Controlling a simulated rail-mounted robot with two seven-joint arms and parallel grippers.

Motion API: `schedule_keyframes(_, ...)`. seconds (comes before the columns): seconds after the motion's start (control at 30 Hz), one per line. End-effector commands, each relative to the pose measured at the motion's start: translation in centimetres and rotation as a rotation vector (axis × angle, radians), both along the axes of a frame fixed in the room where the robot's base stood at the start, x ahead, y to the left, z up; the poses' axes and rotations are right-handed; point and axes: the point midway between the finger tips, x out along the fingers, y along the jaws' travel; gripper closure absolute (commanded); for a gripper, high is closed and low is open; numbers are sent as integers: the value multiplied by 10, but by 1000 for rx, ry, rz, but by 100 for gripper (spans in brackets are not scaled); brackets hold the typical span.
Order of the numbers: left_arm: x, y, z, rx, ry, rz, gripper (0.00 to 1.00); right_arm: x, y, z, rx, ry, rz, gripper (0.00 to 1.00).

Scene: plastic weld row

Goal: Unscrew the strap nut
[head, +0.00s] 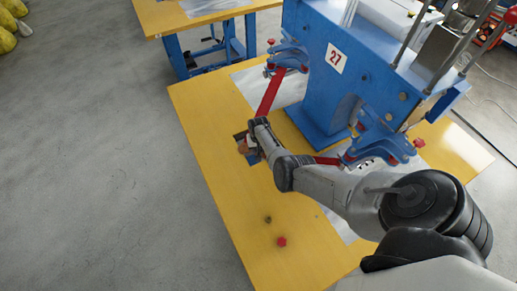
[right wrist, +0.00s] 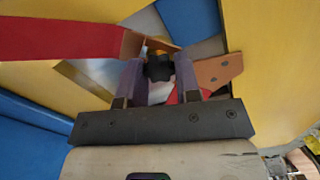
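The strap nut (right wrist: 159,68), a dark lobed knob, sits between the two fingers of my right gripper (right wrist: 160,72) in the right wrist view. It fills the gap and appears to touch both fingers. A red strap (right wrist: 70,38) comes in from the left beside it, and it also shows in the head view (head: 269,95). In the head view my right arm reaches over the yellow table to the strap's near end, where my right gripper (head: 248,145) is partly hidden by my wrist. The nut cannot be made out there. My left gripper is not in view.
A blue machine (head: 345,90) marked 27 stands on the yellow table (head: 215,120), with blue clamps (head: 290,55) at its side. Another yellow table (head: 165,18) stands behind.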

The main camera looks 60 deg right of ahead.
Motion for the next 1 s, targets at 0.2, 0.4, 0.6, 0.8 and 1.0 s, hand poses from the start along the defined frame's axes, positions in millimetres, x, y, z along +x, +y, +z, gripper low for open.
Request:
schedule_keyframes(0.2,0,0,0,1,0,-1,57,0,0,0,0,0,2,91)
schedule_keyframes(0.4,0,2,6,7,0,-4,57,-1,0,2,-2,4,184,91)
schedule_keyframes(0.6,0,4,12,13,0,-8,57,-1,1,2,-1,3,519,91)
schedule_keyframes(0.8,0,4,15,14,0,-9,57,-1,2,1,0,2,842,91)
schedule_keyframes(1.0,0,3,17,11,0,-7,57,-1,3,1,1,4,1162,91)
